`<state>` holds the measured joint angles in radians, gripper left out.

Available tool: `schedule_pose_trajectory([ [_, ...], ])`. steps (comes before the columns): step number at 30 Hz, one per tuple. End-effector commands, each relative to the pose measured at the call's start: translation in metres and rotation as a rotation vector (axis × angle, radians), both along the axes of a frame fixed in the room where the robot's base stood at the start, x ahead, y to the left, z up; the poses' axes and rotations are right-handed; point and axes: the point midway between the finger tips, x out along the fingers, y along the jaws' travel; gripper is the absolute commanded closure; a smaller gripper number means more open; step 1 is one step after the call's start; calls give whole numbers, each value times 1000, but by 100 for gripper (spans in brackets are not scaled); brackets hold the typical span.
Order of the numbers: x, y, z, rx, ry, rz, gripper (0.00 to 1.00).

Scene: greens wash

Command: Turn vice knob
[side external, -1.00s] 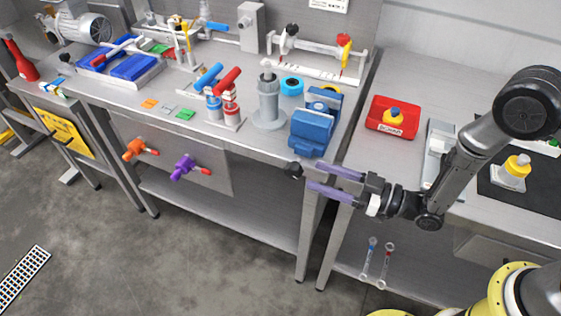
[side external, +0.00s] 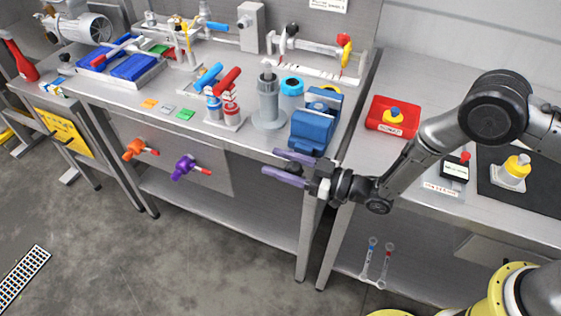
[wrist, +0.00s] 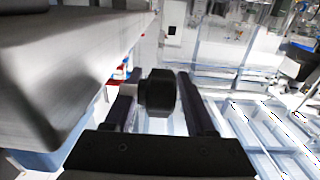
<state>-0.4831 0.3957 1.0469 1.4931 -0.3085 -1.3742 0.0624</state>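The blue vice (side external: 313,128) stands at the front right edge of the long steel bench. Its black round knob (wrist: 158,92) shows in the wrist view between the two fingers of my gripper (wrist: 160,84). In the side view my gripper (side external: 272,162) is in front of the bench edge just below the vice, fingers pointing left. The fingers are open, one on each side of the knob. A narrow gap shows between the knob and the right finger in the wrist view. In the side view the fingers largely hide the knob.
The bench edge (side external: 245,145) lies close to my fingers. A red bin (side external: 392,117) sits on the right bench.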

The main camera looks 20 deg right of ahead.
Motion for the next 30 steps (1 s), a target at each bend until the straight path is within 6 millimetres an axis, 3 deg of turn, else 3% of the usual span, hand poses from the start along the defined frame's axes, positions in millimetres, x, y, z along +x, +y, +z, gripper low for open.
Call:
schedule_pose_trajectory([
  [1,0,0,0,0,0,0,55],
  [9,0,0,0,0,0,0,100],
  [20,0,0,0,-12,11,0,100],
  [30,1,1,-4,-138,135,0,100],
])
